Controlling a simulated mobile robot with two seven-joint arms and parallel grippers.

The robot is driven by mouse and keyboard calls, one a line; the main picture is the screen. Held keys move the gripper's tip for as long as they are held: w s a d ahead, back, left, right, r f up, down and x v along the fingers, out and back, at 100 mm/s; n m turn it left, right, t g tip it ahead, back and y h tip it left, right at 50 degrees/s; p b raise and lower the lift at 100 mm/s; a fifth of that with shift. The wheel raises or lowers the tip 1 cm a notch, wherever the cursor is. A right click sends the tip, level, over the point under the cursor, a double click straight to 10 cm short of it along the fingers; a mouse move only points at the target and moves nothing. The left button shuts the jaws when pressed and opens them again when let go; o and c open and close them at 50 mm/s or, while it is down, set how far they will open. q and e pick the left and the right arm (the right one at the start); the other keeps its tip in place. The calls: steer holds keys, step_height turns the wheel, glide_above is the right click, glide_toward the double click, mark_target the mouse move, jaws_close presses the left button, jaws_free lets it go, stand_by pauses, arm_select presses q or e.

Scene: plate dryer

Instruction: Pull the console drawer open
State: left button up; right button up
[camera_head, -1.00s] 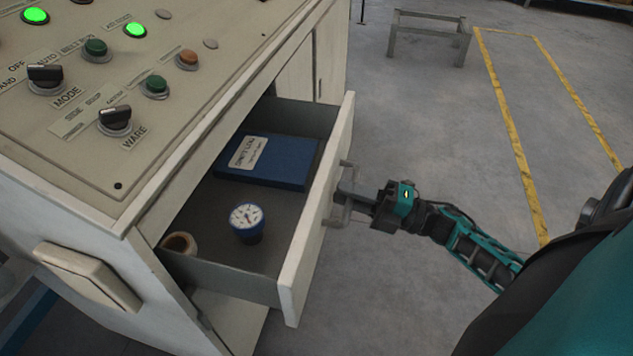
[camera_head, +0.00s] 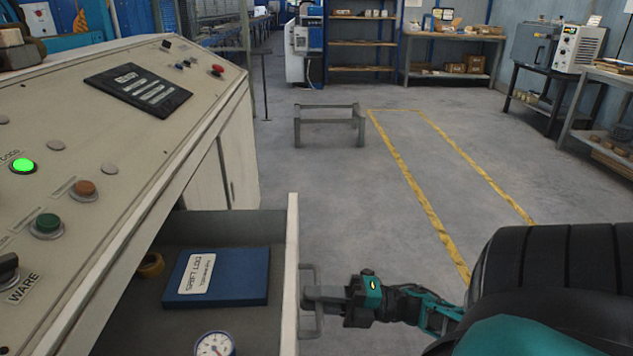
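The console drawer (camera_head: 291,270) stands well open, sticking out to the right of the console. Its front panel is pale and its handle (camera_head: 306,269) is a bracket on the outer face. My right gripper (camera_head: 311,297) is at the handle, its fingers closed across the bar as far as I can see. Inside the drawer lie a blue shift log (camera_head: 235,295), a round white-faced gauge (camera_head: 214,345) cut by the lower frame edge, and a yellowish ring (camera_head: 150,265) partly behind the console edge. My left gripper is out of view.
The console top (camera_head: 95,130) with buttons and a dark label plate fills the left. Grey floor (camera_head: 400,200) lies clear to the right, with yellow lines and a low metal frame (camera_head: 327,123). Shelves and benches stand at the back.

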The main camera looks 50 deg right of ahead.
steer(key=shift+o, duration=1.1)
steer(key=shift+s+d, duration=0.1)
steer(key=v, duration=1.2)
steer(key=shift+s+d+b, duration=0.2)
steer(key=shift+s+b, duration=0.1)
steer(key=shift+b, duration=0.15)
